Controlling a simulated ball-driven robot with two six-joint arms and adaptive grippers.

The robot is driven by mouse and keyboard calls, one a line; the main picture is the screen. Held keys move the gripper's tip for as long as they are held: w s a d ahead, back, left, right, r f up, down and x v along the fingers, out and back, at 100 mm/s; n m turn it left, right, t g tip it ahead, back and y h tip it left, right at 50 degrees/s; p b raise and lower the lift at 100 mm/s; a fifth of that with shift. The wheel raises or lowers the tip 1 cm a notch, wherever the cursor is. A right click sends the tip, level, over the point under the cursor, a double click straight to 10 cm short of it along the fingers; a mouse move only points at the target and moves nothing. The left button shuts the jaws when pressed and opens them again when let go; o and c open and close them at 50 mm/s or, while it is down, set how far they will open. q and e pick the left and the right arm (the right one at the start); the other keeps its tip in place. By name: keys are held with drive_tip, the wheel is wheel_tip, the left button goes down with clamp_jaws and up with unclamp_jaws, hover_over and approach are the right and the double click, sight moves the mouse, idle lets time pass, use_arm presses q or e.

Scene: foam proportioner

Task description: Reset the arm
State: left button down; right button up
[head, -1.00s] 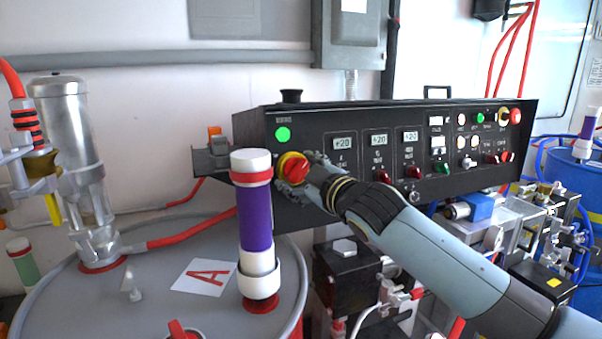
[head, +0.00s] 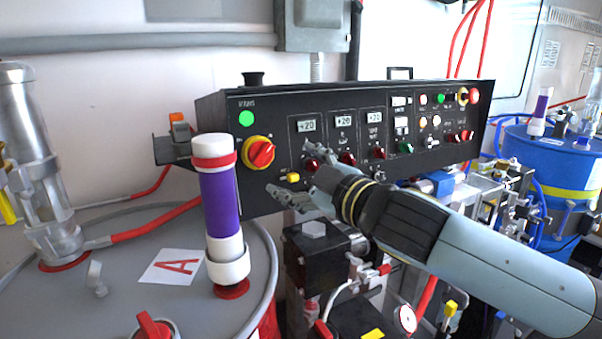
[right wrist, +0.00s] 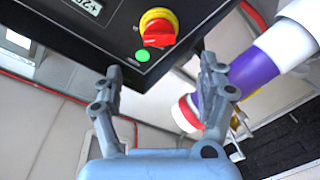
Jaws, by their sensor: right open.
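My right gripper (head: 283,168) is open and empty in front of the black control panel (head: 290,113), below and to the right of the red-and-yellow rotary switch (head: 259,153). It does not touch the switch. In the right wrist view the two fingers of my right gripper (right wrist: 161,80) stand wide apart, with the rotary switch (right wrist: 157,27) and a green light (right wrist: 142,55) beyond them. My right arm reaches in from the lower right in the head view. My left gripper is not in view.
A purple-and-white cylinder (head: 221,210) stands on the grey drum (head: 110,285) marked A, left of my gripper. A black pump block (head: 315,262) sits below the panel. A blue drum (head: 555,160) stands at the right, with hoses and fittings nearby.

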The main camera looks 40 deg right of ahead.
drive_tip(key=shift+s, duration=0.3)
idle(0.4)
